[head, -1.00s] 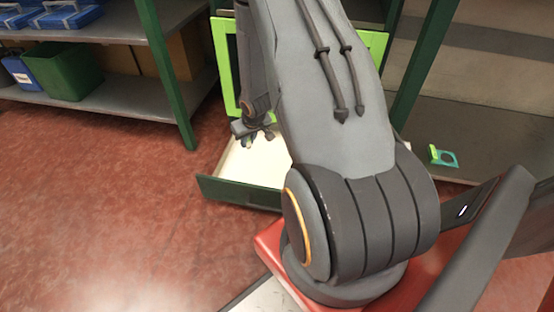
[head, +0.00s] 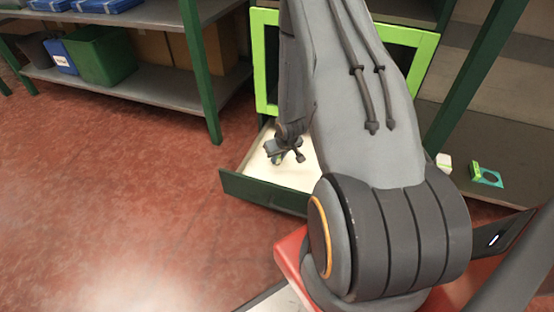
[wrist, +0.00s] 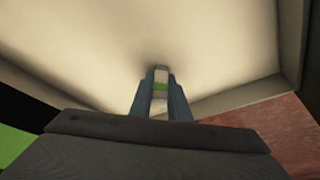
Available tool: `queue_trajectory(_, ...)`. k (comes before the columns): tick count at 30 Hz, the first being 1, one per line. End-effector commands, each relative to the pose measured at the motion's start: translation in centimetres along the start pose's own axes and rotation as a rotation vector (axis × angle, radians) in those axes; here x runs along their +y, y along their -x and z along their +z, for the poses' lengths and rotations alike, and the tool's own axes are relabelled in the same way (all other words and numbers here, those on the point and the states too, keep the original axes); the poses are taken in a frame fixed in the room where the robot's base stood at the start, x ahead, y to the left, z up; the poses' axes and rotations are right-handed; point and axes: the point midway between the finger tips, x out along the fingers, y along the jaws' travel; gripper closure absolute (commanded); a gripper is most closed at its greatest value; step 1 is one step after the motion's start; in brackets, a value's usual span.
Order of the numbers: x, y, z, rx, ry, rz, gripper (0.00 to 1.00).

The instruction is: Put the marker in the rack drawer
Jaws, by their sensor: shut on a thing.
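The rack drawer (head: 262,192) is pulled open low on the rack, with a dark green front and a pale inside. My gripper (head: 287,156) is over the drawer's inside in the head view. In the wrist view my gripper (wrist: 160,95) is shut on the marker (wrist: 160,88), a small whitish piece with a green band between the two fingers. The pale drawer floor (wrist: 215,45) fills most of that view beyond the fingertips. I cannot tell whether the marker touches the floor. My arm hides part of the drawer's right side in the head view.
A bright green frame (head: 262,60) stands above the drawer. A green and teal item (head: 487,176) and a small white block (head: 444,162) lie on the low shelf at right. Shelves at left hold a green bin (head: 100,55). Red floor at left is clear.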

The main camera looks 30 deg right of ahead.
Motion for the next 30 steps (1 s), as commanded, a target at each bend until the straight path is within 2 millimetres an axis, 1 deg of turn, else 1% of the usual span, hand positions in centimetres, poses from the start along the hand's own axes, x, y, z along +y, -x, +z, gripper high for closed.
queue_trajectory(4, 0.0, 0.2, -0.1, 0.001, 0.001, 0.0, 1.0)
queue_trajectory(8, 0.0, -0.1, 0.0, 0.0, 0.0, 0.0, 1.0)
queue_trajectory(9, 0.0, -0.1, 0.0, 0.001, 0.001, 0.0, 0.81)
queue_trajectory(12, 0.0, -0.1, 0.0, 0.001, 0.001, 0.0, 0.65)
queue_trajectory(20, 0.0, -0.1, 0.0, 0.001, 0.001, 0.0, 0.65)
queue_trajectory(23, 0.0, 0.3, -0.2, 0.002, 0.001, 0.0, 0.65)
queue_trajectory(26, 0.0, 1.4, -0.2, 0.002, 0.001, 0.0, 0.65)
queue_trajectory(30, 0.0, 3.8, -0.2, 0.001, 0.001, 0.0, 0.65)
